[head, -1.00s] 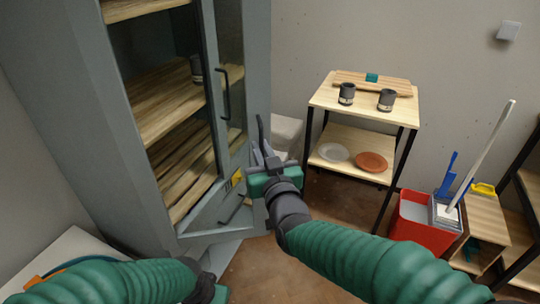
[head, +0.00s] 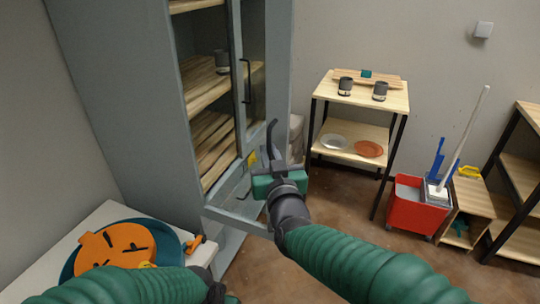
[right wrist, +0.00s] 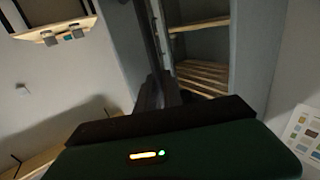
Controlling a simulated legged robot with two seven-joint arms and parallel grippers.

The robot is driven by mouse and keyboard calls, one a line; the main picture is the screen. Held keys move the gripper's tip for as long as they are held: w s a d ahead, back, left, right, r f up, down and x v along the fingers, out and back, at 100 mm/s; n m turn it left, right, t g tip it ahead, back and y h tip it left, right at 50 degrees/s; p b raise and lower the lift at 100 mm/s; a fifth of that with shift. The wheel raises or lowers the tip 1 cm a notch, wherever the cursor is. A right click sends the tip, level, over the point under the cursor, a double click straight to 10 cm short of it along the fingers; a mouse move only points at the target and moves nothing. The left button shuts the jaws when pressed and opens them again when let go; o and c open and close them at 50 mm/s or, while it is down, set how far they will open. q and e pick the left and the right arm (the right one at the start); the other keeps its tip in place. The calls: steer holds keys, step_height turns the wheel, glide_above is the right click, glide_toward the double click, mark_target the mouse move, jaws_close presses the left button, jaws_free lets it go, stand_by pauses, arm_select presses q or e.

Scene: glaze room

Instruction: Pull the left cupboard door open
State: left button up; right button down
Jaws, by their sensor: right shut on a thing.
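The tall grey cupboard (head: 105,80) stands at the left with wooden shelves inside. Its left door stands ajar; the door's lower rail (head: 236,221) juts out from the cupboard front. My right gripper (head: 275,165) is shut on the dark bar handle (head: 271,138) of that door. In the right wrist view my gripper's fingers (right wrist: 158,90) reach toward the door, with the shelves (right wrist: 200,45) beyond. The other door's black handle (head: 246,80) hangs free. My left gripper (head: 229,297) is at the bottom edge, mostly cut off, and its jaws are hidden.
A white table (head: 98,220) at lower left holds a blue plate (head: 172,246) and an orange jack-o'-lantern shape (head: 118,246). A shelf stand (head: 325,92) with cups and plates is behind my right gripper. A red bucket (head: 415,217) stands right. Brown floor is open between.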

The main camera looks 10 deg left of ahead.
steer(key=shift+r, duration=0.1)
stand_by(0.3)
steer(key=c, duration=1.5)
jaws_free()
steer(key=shift+a, duration=0.15)
